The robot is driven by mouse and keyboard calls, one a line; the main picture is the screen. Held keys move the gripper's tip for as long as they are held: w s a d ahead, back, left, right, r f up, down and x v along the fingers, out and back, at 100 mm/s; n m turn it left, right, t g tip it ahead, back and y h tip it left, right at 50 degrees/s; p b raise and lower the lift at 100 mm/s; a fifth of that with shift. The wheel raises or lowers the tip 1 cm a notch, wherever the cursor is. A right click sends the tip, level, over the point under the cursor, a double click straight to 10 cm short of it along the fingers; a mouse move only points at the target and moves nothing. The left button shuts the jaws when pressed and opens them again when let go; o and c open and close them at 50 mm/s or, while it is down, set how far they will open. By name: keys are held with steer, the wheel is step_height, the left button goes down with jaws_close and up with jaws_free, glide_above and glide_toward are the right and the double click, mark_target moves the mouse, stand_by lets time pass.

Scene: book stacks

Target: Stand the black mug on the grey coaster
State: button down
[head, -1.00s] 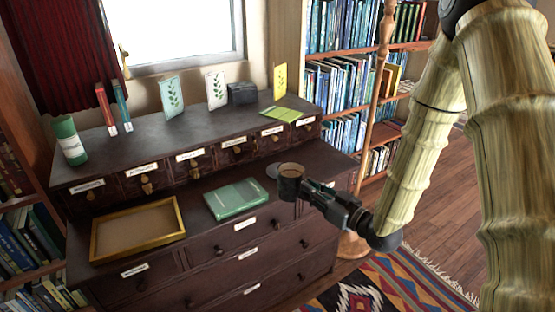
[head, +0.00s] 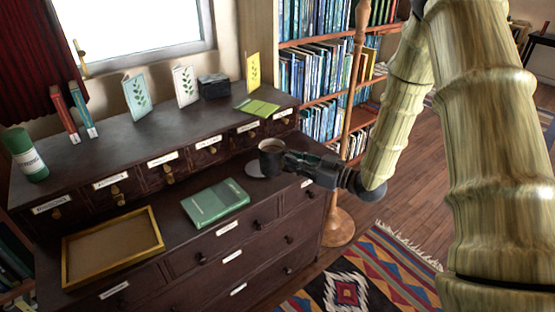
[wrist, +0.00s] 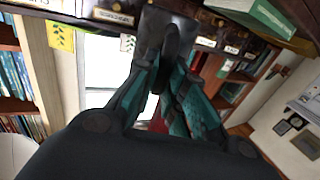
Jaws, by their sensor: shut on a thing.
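The black mug (head: 270,161) is upright with brown contents showing inside its rim. My gripper (head: 288,161) is shut on its right side in the head view. The grey coaster (head: 254,171) lies on the dresser's lower top, with its left and front part showing past the mug. The mug hides the rest of it; I cannot tell whether the mug touches it or hangs just above. In the wrist view my gripper's fingers (wrist: 168,75) close on a dark grey surface that looks like the mug (wrist: 160,25).
A green book (head: 216,203) lies left of the coaster, and an empty yellow-framed tray (head: 112,246) lies further left. The raised shelf behind (head: 150,135) bears cards, books and a green canister (head: 25,155). A wooden lamp pole (head: 351,110) stands right of the dresser.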

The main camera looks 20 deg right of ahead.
mark_target(279, 159)
steer(key=w, duration=0.2)
steer(key=w+a, duration=0.1)
steer(key=w, duration=0.2)
steer(key=w+a, duration=0.1)
steer(key=w, duration=0.2)
steer(key=shift+a+f, duration=0.1)
steer(key=shift+f, duration=0.25)
steer(key=shift+w+a+f, duration=0.1)
steer(key=shift+w+f, duration=0.05)
steer(key=shift+f, duration=1.6)
steer(key=shift+f, duration=0.15)
steer(key=c, duration=1.5)
jaws_free()
